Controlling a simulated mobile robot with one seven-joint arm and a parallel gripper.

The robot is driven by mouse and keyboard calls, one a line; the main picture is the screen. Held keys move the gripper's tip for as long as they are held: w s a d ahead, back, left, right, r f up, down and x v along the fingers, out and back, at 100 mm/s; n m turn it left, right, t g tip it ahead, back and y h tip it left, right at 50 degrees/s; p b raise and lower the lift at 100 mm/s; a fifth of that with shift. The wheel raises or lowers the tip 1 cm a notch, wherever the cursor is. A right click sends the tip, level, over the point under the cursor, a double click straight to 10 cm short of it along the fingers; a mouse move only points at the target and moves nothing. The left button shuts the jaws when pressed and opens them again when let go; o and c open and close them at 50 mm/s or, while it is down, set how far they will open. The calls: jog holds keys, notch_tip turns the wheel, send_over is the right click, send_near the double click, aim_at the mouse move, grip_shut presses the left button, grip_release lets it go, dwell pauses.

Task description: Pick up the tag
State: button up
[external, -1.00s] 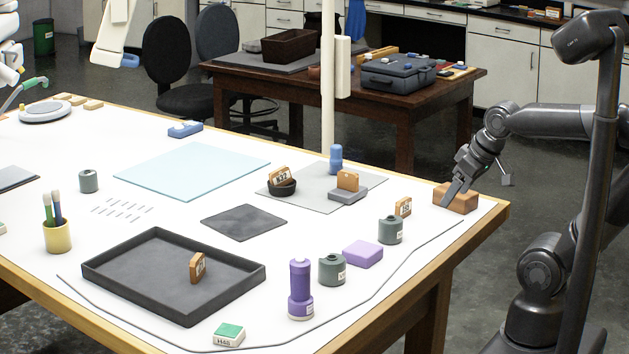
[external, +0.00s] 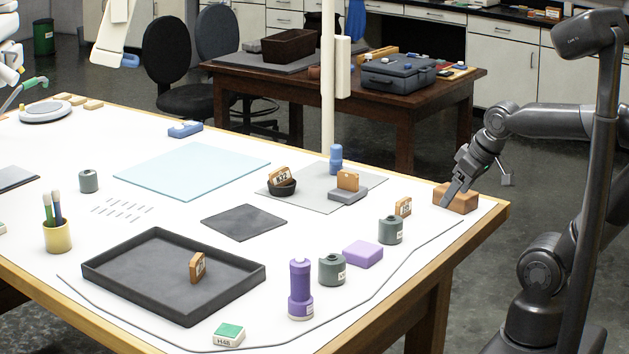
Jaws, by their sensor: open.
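Several small orange-brown tags with white labels are in the external view; which one the task means I cannot tell. One tag (external: 403,207) stands upright on the white table near the right edge, just left of my gripper. One tag (external: 197,267) stands in the dark tray (external: 110,275). One tag (external: 279,174) leans in a small black bowl (external: 282,189). One tag (external: 348,180) stands on a grey block (external: 347,194). My gripper (external: 447,204) is open, pointing down beside a brown wooden block (external: 461,199), apart from the tags.
Grey cylinders (external: 390,230) (external: 332,270), a purple block (external: 362,254) and a purple bottle (external: 300,290) stand along the near right side. A thin dark cord (external: 372,298) runs along the front. A pale blue mat (external: 192,171) lies farther back.

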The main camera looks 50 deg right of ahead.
jog(key=w+r+h, duration=0.1)
jog(key=w+r, duration=0.6)
jog(key=w, duration=0.5)
jog(key=m+g+h, duration=0.2)
jog(key=m+h, duration=0.1)
send_over(279, 170)
jog(key=s+a, duration=0.2)
notch_tip(279, 170, down, 12)
jog(key=x, duration=0.5)
jog(key=shift+w+d, duration=0.1)
jog(key=shift+w, duration=0.15)
jog(key=shift+c, duration=0.2)
